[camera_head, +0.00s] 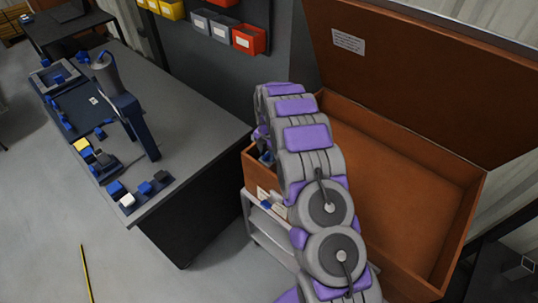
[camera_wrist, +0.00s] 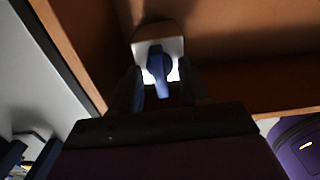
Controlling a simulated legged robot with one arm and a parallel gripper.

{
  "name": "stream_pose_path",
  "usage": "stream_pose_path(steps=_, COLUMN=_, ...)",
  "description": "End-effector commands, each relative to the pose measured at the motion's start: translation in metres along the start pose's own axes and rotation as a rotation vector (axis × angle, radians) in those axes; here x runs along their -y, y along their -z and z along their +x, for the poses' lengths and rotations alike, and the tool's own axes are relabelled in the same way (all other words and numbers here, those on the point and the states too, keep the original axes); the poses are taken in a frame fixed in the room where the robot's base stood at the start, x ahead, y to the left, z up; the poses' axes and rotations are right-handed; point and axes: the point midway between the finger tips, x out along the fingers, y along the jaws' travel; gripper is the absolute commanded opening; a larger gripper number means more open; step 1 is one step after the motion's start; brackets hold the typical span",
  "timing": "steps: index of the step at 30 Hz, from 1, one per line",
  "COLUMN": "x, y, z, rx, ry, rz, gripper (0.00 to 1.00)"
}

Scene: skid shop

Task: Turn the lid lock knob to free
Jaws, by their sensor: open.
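An orange-brown box (camera_head: 391,190) stands with its lid (camera_head: 420,75) raised. A blue knob (camera_wrist: 155,72) on a pale plate (camera_wrist: 158,47) shows in the wrist view, against the brown box. My gripper (camera_wrist: 161,88) is open, with its dark fingers on either side of the knob's lower part. Whether the fingers touch the knob is too dark to tell. In the head view my purple and grey arm reaches to the box's left side and hides the knob and most of the gripper.
The box rests on a light grey cart (camera_head: 268,228). A grey workbench (camera_head: 190,120) at the left carries blue parts, small blocks and a fixture. Coloured bins (camera_head: 248,39) hang on the wall behind. The floor at lower left is mostly clear.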

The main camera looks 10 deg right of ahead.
Motion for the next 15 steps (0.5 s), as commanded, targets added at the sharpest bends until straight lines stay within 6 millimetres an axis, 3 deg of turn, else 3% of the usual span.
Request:
stream_pose_path(steps=5, x=0.000, y=0.000, z=-0.006, rx=0.001, ry=-0.001, rz=0.000, gripper=0.45)
stream_pose_path(steps=15, x=0.000, y=-0.001, z=-0.038, rx=0.002, ry=-0.002, rz=0.001, gripper=0.45)
